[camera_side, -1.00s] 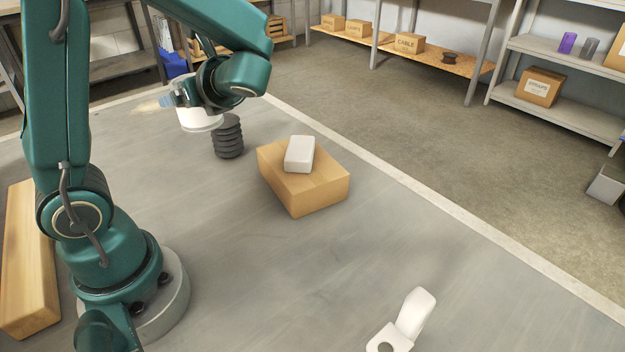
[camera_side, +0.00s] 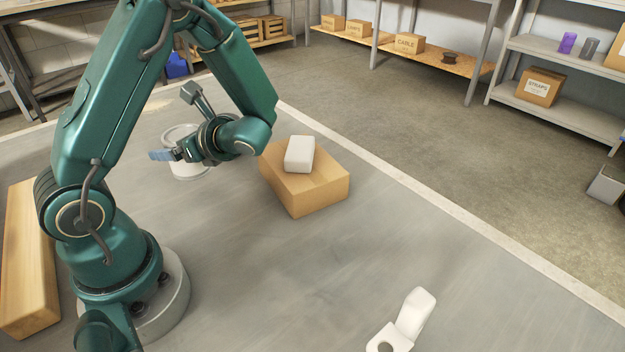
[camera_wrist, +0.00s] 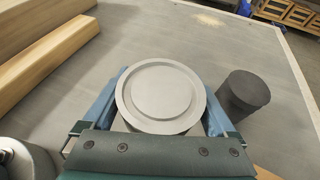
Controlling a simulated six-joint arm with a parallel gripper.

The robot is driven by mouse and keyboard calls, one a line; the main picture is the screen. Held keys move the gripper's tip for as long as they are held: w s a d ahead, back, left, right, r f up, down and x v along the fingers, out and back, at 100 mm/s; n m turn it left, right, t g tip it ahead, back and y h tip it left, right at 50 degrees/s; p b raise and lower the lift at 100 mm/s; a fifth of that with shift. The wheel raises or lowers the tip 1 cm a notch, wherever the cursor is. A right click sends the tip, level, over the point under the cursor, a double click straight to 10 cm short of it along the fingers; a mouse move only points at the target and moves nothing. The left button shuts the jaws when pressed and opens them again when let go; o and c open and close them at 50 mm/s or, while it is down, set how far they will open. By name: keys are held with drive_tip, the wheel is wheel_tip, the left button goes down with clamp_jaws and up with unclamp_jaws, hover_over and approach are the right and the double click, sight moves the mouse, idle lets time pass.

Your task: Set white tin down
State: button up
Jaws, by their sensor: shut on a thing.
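The white tin (camera_side: 187,173) is round and upright, low over or on the grey table; I cannot tell whether its base touches. My gripper (camera_side: 166,156) is shut around it, and the wrist hides part of it in the side view. In the wrist view the tin's round lid (camera_wrist: 161,92) sits between the two blue fingers of my gripper (camera_wrist: 160,100), one on each side.
A dark cylinder (camera_wrist: 246,92) stands close right of the tin in the wrist view. A cardboard box (camera_side: 310,188) bears a white block (camera_side: 299,154). A white bracket (camera_side: 408,318) lies at the front. A wooden beam (camera_side: 30,262) lies at left. The middle table is clear.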

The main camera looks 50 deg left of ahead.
drive_tip(key=shift+f, duration=3.25)
drive_tip(key=shift+f, duration=0.15)
drive_tip(key=o, duration=1.4)
drive_tip(key=shift+o, duration=0.2)
